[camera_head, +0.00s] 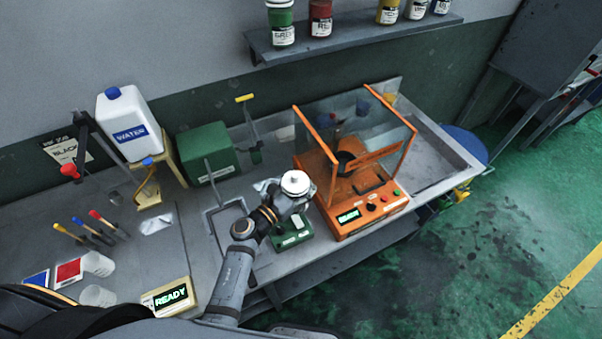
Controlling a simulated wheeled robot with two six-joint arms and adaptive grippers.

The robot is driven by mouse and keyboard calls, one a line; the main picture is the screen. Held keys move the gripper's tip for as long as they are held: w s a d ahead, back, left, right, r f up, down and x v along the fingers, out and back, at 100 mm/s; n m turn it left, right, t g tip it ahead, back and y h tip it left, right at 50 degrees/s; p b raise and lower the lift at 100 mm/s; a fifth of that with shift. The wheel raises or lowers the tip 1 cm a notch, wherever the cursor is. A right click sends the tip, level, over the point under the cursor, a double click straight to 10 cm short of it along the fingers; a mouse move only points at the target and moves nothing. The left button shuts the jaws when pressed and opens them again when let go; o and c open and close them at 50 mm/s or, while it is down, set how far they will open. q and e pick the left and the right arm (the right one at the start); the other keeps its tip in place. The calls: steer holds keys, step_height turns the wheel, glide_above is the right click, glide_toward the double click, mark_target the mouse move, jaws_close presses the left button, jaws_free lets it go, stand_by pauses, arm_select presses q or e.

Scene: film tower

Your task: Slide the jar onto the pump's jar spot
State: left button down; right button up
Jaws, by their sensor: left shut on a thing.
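A white-lidded jar (297,183) is at the end of my left arm. My left gripper (292,199) is shut on the jar, in front of the orange machine (327,204). The jar looks upright; whether it touches anything below cannot be told. A low green unit with pale panels (292,238) lies on the bench just below and in front of the gripper, partly covered by it. I cannot tell for sure which device is the pump, and no jar spot shows clearly. My right gripper is not in view.
The orange machine has upright glass panels and a lit READY display. A green box (207,152), a white water jug (128,124) and a READY display box (168,298) stand to the left. Several paint jars sit on the wall shelf (350,40). The bench's right end is clear.

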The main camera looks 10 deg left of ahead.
arm_select(q)
steer(key=shift+w+a+f+n+t+y+b, duration=0.35)
steer(key=shift+w+a+f+n+y+b, duration=0.25)
steer(key=shift+w+a+f+b, duration=1.65)
steer(key=shift+w+a+f+n+t+y+b, duration=0.35)
steer(key=shift+w+a+f+y+b, duration=0.45)
steer(key=shift+w+a+f+b, duration=1.5)
steer(key=shift+w+a+f+n+t+y+b, duration=0.3)
steer(key=shift+w+a+f+n+y+b, duration=0.35)
steer(key=shift+w+a+f+b, duration=1.6)
steer(key=shift+s+d+r+b, duration=0.6)
steer(key=shift+s+d+b, duration=0.05)
steer(key=shift+d+b, duration=0.2)
steer(key=shift+f+b, duration=0.25)
steer(key=shift+b, duration=0.05)
steer(key=shift+c, duration=1.1)
jaws_free()
